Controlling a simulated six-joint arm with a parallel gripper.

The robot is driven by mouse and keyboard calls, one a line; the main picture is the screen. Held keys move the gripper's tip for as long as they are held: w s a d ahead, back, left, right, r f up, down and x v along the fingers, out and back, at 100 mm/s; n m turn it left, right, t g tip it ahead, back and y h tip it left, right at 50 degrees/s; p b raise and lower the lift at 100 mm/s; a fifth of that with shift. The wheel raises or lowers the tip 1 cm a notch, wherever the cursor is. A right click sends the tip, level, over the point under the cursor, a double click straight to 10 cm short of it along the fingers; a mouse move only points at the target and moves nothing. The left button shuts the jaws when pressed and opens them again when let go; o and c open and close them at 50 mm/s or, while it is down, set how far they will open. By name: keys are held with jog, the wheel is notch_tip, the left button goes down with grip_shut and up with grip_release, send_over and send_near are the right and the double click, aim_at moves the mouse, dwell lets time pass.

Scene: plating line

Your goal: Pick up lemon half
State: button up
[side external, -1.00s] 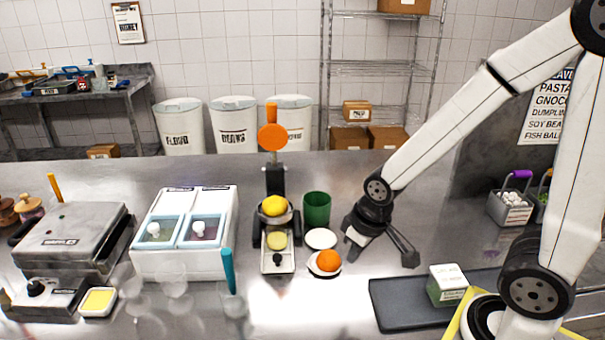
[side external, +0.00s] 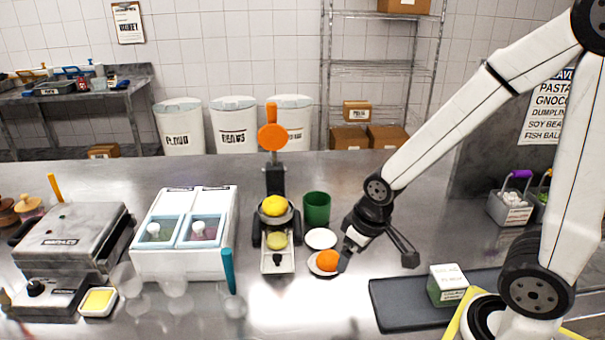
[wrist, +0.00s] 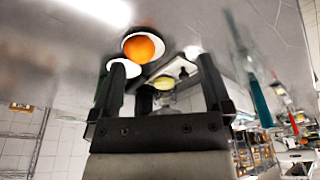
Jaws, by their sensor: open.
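A yellow lemon piece (side external: 274,205) sits in the bowl of the citrus press (side external: 275,180); whether it is a half or whole I cannot tell. A second yellow patch (side external: 277,240) shows lower on the press, perhaps juice or fruit. My gripper (side external: 345,258) is to the right of the press, low beside an orange fruit (side external: 327,259) on a small white plate (side external: 315,268). In the wrist view my gripper (wrist: 162,72) is open and empty, with the orange (wrist: 143,47) ahead near the left finger. A blurred yellow shape (wrist: 163,83) shows between the fingers.
Another white plate (side external: 321,238) and a green cup (side external: 316,208) stand behind the orange. A white two-bin unit (side external: 185,262) and clear glasses (side external: 173,282) are left of the press. A dark tray (side external: 395,305) with a green-and-white box (side external: 448,286) lies front right.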

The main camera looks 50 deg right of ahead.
jog(key=shift+r, duration=0.15)
jog(key=shift+w+v, duration=0.7)
jog(key=shift+v, duration=2.3)
jog(key=w+d+r+n+t, duration=0.1)
jog(key=w+d+n+t, duration=0.15)
jog(key=w, duration=0.45)
jog(key=w+d+r+n+t+y, duration=0.1)
jog(key=w+d+r+t, duration=0.1)
jog(key=w+d+t, duration=0.35)
jog(key=w+d+r+n+t, duration=0.1)
jog(key=w+d+t, duration=0.1)
jog(key=w, duration=0.7)
jog(key=n+g+y, duration=0.4)
jog(key=n+y, duration=0.3)
jog(key=y, duration=0.5)
send_near(282, 202)
jog(key=w+f, duration=0.2)
jog(key=shift+r+x, duration=0.15)
jog(key=shift+x, duration=1.95)
jog(key=shift+r+x, duration=0.15)
jog(key=shift+x, duration=1.95)
jog(key=shift+s+a, duration=0.1)
